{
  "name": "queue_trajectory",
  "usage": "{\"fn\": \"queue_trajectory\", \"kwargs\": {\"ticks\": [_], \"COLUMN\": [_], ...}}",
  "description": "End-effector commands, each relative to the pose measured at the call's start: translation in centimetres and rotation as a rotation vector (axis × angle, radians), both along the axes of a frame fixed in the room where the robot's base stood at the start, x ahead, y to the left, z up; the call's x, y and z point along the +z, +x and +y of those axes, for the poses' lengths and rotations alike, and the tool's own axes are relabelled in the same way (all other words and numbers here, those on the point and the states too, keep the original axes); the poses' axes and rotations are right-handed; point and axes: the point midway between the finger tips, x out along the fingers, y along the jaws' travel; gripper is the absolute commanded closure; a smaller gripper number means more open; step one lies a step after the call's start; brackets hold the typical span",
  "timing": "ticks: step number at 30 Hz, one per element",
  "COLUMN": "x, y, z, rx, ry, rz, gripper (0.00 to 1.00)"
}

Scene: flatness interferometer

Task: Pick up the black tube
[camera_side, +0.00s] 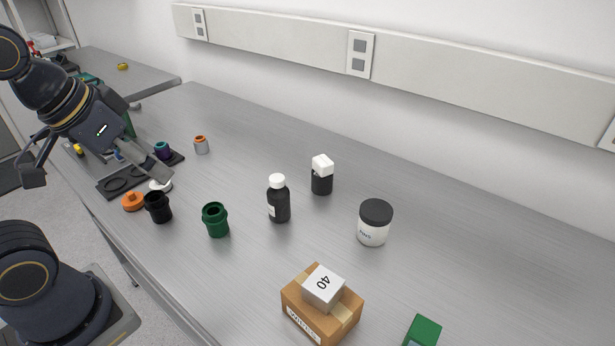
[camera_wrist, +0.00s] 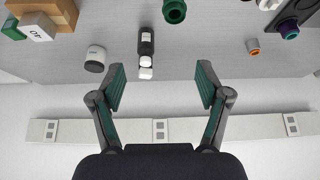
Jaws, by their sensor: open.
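The black tube (camera_side: 158,207) is a short, open-topped cylinder standing upright on the bench in the side view, at the left near the front edge. It does not show in the wrist view. My gripper (camera_side: 92,176) is at the upper left in the side view, above the bench edge and left of the tube, apart from it. In the wrist view my gripper (camera_wrist: 160,88) has its two fingers spread wide, with nothing between them.
A green tube (camera_side: 215,220) stands right of the black tube; an orange cap (camera_side: 132,201) lies left of it. Behind are a black tray (camera_side: 112,186) and a grey-orange vial (camera_side: 201,145). Black bottles (camera_side: 278,202) (camera_side: 321,180), a jar (camera_side: 374,224) and a carton (camera_side: 304,318) stand farther right.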

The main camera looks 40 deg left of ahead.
Motion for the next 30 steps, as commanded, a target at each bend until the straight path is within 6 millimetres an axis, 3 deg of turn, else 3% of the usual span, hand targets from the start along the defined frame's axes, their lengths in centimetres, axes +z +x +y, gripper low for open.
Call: {"fn": "queue_trajectory", "kwargs": {"ticks": [21, 23, 26, 30], "x": [0.0, 0.9, 1.2, 0.0], "y": [-0.1, 0.4, 2.0, 4.6], "z": [0.0, 0.1, 1.5, 5.9], "rx": [-0.021, -0.063, -0.064, 0.011], "ry": [0.011, 0.034, 0.056, 0.057], "rz": [0.003, -0.002, 0.062, 0.203], "gripper": [0.22, 0.22, 0.22, 0.22]}}
